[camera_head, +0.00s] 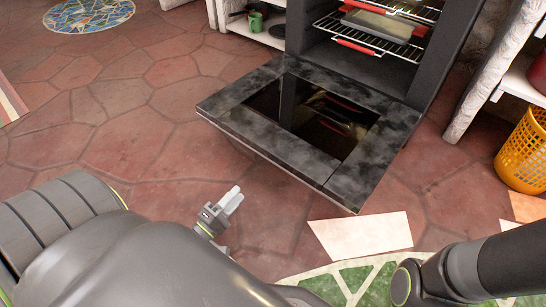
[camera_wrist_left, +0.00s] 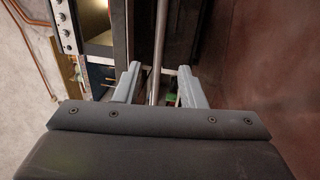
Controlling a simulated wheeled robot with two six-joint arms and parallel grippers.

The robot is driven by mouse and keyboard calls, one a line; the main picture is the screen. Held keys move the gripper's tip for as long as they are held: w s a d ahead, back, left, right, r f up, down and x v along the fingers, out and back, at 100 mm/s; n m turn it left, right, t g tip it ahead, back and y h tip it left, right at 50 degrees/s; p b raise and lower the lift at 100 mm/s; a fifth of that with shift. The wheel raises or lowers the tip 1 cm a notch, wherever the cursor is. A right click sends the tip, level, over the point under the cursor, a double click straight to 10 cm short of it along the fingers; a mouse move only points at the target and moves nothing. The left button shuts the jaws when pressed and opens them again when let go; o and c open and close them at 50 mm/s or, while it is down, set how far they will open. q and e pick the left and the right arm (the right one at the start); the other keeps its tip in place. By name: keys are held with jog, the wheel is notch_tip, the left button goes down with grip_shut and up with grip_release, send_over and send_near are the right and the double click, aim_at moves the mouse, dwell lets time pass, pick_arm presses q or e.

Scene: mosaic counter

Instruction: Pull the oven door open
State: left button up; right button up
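The oven door (camera_head: 245,125) is swung down, wide open, with its dark glass facing up in the head view. In the left wrist view the door (camera_wrist_left: 141,35) shows edge-on, with a long metal handle bar (camera_wrist_left: 158,45) along it. My left gripper (camera_head: 232,199) is just in front of the door's front edge in the head view. In the left wrist view its fingers (camera_wrist_left: 160,85) are apart, with the bar between them in the picture. I cannot tell whether they touch it. My right gripper is out of view; only part of that arm shows.
The oven cavity holds wire racks (camera_head: 372,40) with red edges and a tray (camera_head: 382,25). A yellow basket (camera_head: 525,155) stands at right beside a white shelf. A green mug (camera_head: 256,21) is on the shelf at left. The tiled floor left of the door is clear.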

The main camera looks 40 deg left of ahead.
pick_arm(q)
jog(key=shift+w+d+r+b, duration=0.35)
jog(key=shift+w+b, duration=0.8)
jog(key=shift+w, duration=1.55)
jog(key=shift+w+d+r+b, duration=0.1)
jog(key=shift+w+r+b, duration=0.4)
jog(key=shift+w+b, duration=1.45)
jog(key=shift+w+d+r+b, duration=0.15)
jog(key=shift+w+r+b, duration=0.3)
jog(key=shift+w, duration=3)
jog(key=shift+c, duration=0.3)
grip_shut()
